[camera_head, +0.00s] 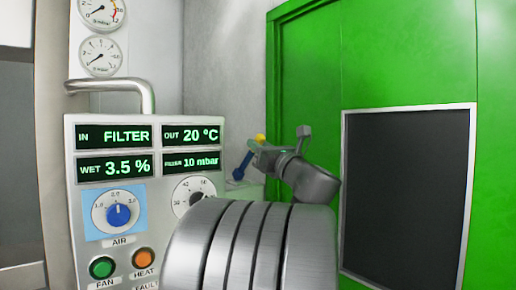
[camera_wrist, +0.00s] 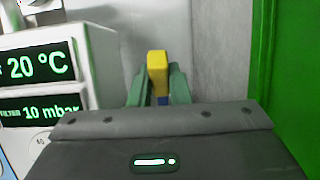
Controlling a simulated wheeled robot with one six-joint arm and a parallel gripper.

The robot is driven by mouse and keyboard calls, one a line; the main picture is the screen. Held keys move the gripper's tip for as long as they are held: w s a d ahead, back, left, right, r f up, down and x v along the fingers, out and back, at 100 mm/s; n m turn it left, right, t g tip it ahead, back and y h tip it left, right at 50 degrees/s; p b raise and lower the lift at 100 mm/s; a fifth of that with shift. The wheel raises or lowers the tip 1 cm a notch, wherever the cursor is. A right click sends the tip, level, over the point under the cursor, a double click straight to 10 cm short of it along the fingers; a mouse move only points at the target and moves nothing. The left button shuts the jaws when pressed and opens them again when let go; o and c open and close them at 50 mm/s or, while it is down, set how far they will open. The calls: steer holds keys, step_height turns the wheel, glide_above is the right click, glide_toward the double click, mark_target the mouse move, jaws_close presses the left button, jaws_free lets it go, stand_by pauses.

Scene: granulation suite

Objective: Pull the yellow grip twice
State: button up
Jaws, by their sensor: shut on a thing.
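The yellow grip (camera_wrist: 158,62) shows in the wrist view between the two green fingers of my gripper (camera_wrist: 158,84), which is shut on it. A bit of blue shows just below the yellow. In the head view the yellow grip (camera_head: 260,138) is a small spot at the tip of my gripper (camera_head: 257,146). A blue rod (camera_head: 242,167) slants down and left from there. The lower end of the rod and whatever it joins are mostly hidden behind the control panel and my arm.
A control panel (camera_head: 110,190) with displays, an AIR knob (camera_head: 118,214) and FAN and HEAT buttons stands at the left. Two gauges (camera_head: 100,56) hang above it. A green wall (camera_head: 400,60) with a dark framed panel (camera_head: 408,190) is at the right.

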steer(key=shift+s+d+f+b, duration=0.2)
steer(key=shift+s+f+b, duration=0.1)
steer(key=shift+f+b, duration=0.15)
steer(key=shift+s+d+f+b, duration=0.2)
steer(key=shift+s+f+b, duration=0.1)
steer(key=shift+f, duration=0.25)
steer(key=b, duration=0.1)
steer(key=f+b, duration=0.2)
steer(key=shift+s+d+f, duration=0.25)
steer(key=shift+s+d, duration=0.1)
steer(key=o, duration=1.1)
steer(key=shift+r, duration=0.15)
